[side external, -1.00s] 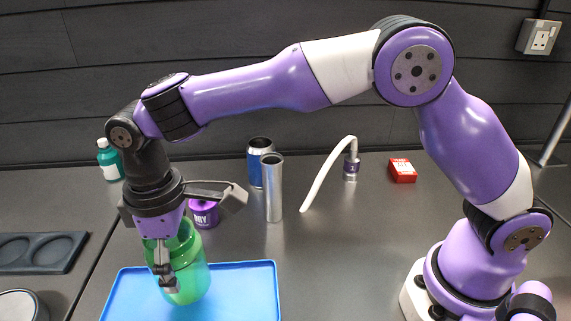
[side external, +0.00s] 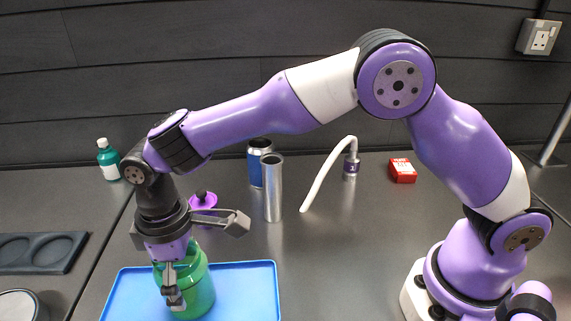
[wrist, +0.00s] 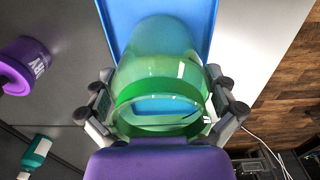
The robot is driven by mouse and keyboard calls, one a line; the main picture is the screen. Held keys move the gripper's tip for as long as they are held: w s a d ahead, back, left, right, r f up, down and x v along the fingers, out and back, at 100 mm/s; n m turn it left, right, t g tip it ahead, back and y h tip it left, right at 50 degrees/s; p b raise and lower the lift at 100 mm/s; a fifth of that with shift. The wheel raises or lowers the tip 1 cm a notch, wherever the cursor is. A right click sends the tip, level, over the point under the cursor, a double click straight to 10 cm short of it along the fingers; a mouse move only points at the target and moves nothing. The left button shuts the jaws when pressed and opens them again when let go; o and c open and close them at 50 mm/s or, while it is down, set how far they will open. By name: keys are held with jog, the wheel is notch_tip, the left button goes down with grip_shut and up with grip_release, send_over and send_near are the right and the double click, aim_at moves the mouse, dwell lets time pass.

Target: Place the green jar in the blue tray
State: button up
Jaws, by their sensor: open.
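The green jar (side external: 200,290) is see-through and stands upright over the blue tray (side external: 245,288), its base within the tray's outline and apparently on its floor. My gripper (side external: 174,290) points down around the jar; one finger shows on the near side and the other is hidden behind it. In the wrist view, the jar (wrist: 160,65) lies between my gripper's spread fingers (wrist: 161,103), one on each side, with its open rim towards the camera. The fingers are open. The tray (wrist: 190,8) shows beyond the jar.
A purple pot (wrist: 28,62) stands behind my gripper. A blue can (side external: 257,165), a steel cylinder (side external: 272,190) and a white curved tube (side external: 322,180) stand farther back. A red box (side external: 402,170), a teal bottle (side external: 108,160) and a black holder (side external: 40,252) are around. The tray's right side is clear.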

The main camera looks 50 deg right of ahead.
notch_tip(320, 180, up, 12)
jog(key=d+r+m+t, duration=0.1)
jog(key=d+r+m, duration=0.1)
jog(key=d+r, duration=0.35)
jog(key=s+d+f+m+t, duration=0.2)
jog(key=s+d, duration=0.4)
jog(key=d, duration=0.3)
jog(key=s+d+f+m+t, duration=0.2)
jog(key=s+d+m, duration=0.3)
jog(key=d, duration=0.4)
jog(key=shift+s+d+f+t, duration=0.25)
jog(key=shift+s+f+t, duration=0.05)
jog(key=shift+s, duration=0.3)
